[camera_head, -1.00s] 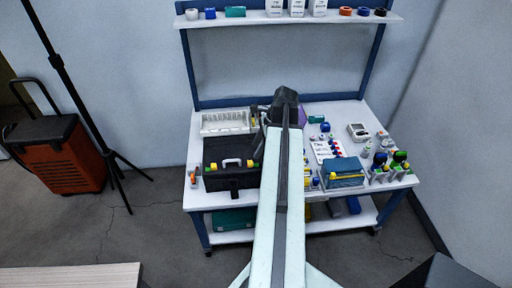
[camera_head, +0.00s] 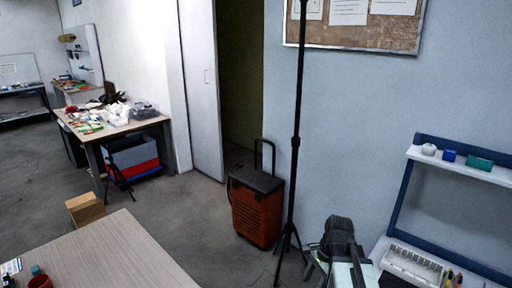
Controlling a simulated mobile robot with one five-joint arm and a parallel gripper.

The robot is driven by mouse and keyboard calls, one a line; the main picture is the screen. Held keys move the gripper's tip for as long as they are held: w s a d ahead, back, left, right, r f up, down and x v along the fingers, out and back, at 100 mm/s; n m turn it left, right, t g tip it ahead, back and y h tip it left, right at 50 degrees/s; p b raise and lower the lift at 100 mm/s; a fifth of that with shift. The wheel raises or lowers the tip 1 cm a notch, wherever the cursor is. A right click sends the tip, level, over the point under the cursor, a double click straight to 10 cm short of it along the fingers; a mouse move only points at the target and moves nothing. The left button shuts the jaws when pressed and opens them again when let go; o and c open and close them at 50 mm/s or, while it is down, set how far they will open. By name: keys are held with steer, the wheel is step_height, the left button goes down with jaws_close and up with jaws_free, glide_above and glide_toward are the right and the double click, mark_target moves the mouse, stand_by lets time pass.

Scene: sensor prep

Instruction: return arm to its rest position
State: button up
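My arm rises from the bottom edge at the right of centre, with a pale link and a dark end. My gripper (camera_head: 338,236) is at that dark end, in front of the wall and left of the white workbench (camera_head: 378,250). Its fingers cannot be made out, so I cannot tell whether it is open or shut. No held object can be made out. The lower part of the arm is cut off by the picture's edge.
An orange wheeled case (camera_head: 257,208) and a black tripod stand (camera_head: 296,150) stand close left of the arm. A wooden table (camera_head: 110,255) fills the lower left, with a cardboard box (camera_head: 85,209) behind it. A cluttered desk (camera_head: 120,131) stands farther back. Grey floor lies between.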

steer(key=shift+s+a+r+n+h+p, duration=0.1)
steer(key=shift+s+a+n+h, duration=0.45)
steer(key=shift+n, duration=1.7)
steer(key=shift+w+a+r+n+h+p, duration=0.2)
steer(key=shift+a+n, duration=0.65)
steer(key=shift+n, duration=1.35)
steer(key=shift+s+a+n+h, duration=0.45)
steer(key=shift+a+n, duration=0.25)
steer(key=shift+n, duration=1.55)
steer(key=shift+c, duration=0.9)
